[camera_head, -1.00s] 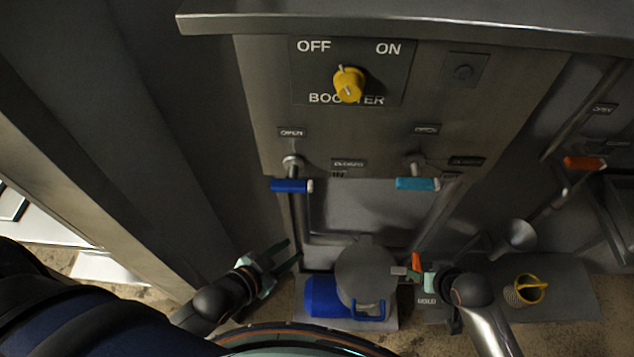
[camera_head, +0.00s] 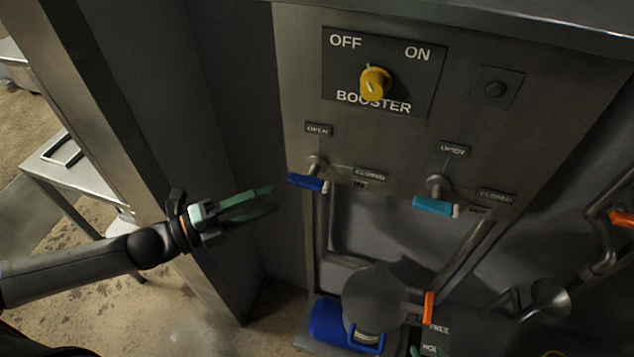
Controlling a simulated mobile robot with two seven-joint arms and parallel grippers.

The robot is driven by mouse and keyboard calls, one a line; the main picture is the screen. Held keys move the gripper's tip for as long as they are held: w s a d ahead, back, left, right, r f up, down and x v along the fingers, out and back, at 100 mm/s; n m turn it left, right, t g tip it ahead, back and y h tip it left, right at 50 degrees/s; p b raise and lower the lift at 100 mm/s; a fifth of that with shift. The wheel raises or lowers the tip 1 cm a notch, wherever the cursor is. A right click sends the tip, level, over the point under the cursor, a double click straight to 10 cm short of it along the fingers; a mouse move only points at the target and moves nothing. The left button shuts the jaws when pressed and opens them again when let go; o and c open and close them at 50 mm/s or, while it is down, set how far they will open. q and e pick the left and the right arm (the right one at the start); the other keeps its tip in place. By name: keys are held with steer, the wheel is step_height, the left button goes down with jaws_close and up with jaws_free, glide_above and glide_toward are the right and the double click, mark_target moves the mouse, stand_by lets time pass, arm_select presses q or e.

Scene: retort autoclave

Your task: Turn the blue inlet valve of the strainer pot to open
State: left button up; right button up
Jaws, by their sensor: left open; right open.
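My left gripper (camera_head: 273,199) is open and empty. Its green fingers point right, with their tips just left of and slightly below the blue handle in the picture, apart from it. The strainer pot (camera_head: 372,300) stands below the panel.
The yellow booster knob (camera_head: 374,83) is above. A grey wall stands behind my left gripper.

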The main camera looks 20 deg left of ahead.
mark_target(318, 180)
arm_select(q)
steer(key=x, duration=1.2)
steer(key=shift+w+d+p, duration=0.15)
steer(key=shift+w+p, duration=0.1)
steer(key=shift+p, duration=0.1)
steer(key=shift+c, duration=0.2)
jaws_close()
